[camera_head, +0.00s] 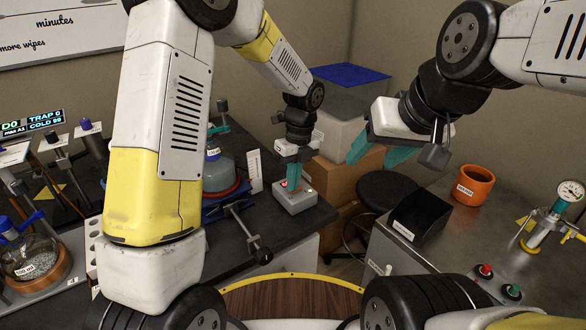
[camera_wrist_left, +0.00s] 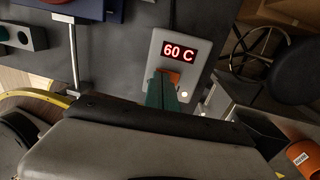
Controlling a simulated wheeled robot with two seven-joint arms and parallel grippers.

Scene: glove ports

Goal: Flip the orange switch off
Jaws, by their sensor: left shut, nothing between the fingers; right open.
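The orange switch (camera_wrist_left: 174,77) is on a light grey box (camera_head: 282,200) near the front right corner of the dark bench. The box has a red display reading 60 C (camera_wrist_left: 179,51) in the left wrist view. My left gripper (camera_head: 293,188) points down at the top of the box, its teal fingers shut with nothing between them. In the left wrist view its fingertips (camera_wrist_left: 163,88) are right at the switch and partly hide it; I cannot tell whether they touch. A small light shows on the box (camera_wrist_left: 184,95). My right gripper (camera_head: 376,155) is open and empty above the right side.
A hotplate (camera_head: 222,205) with a grey vessel (camera_head: 217,172) stands left of the box. A round stool (camera_head: 390,192) and cardboard box (camera_head: 325,178) are behind. The right bench holds a black bin (camera_head: 418,218), an orange pot (camera_head: 474,186) and a gauge fitting (camera_head: 555,215).

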